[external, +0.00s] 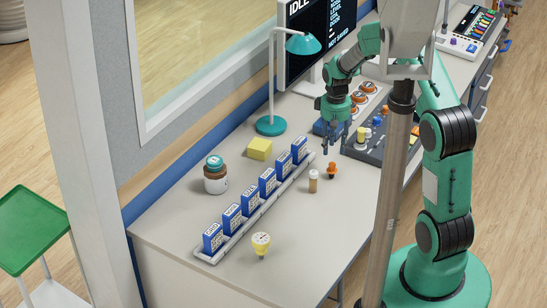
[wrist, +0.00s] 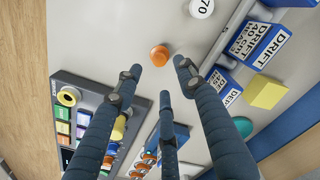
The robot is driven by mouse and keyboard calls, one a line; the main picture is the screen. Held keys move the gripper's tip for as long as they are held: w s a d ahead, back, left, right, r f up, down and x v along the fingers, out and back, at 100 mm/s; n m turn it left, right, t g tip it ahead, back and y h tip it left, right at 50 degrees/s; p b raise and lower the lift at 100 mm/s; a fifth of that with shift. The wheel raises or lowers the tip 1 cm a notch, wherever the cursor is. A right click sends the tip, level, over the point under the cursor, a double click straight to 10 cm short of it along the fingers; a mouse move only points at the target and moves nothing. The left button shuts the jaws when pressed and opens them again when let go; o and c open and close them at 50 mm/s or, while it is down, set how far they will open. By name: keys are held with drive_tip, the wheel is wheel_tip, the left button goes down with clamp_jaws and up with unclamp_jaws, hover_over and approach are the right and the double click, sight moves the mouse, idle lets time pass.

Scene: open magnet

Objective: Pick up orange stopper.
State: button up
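The orange stopper (external: 332,170) stands on the grey bench, in front of my gripper (external: 334,148) in the external view. In the wrist view the orange stopper (wrist: 160,55) shows as a round orange top near the upper middle. My gripper (wrist: 158,75) has three dark blue fingers, spread apart and empty. The stopper appears between and just beyond the two upper fingertips, with no clear contact. The gripper is above the bench; its exact height over the stopper is hard to tell.
A small vial (external: 313,183) stands close to the stopper. A rack of blue boxes (external: 250,205) runs along the bench, with a yellow block (external: 259,149) behind. A button panel (external: 375,143) lies right of my gripper. A teal lamp (external: 270,125) stands behind. The front bench is mostly clear.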

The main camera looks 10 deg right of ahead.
sight(332, 163)
drive_tip(key=shift+f, duration=1)
drive_tip(key=shift+f+b, duration=0.95)
drive_tip(key=shift+f, duration=1.65)
clamp_jaws()
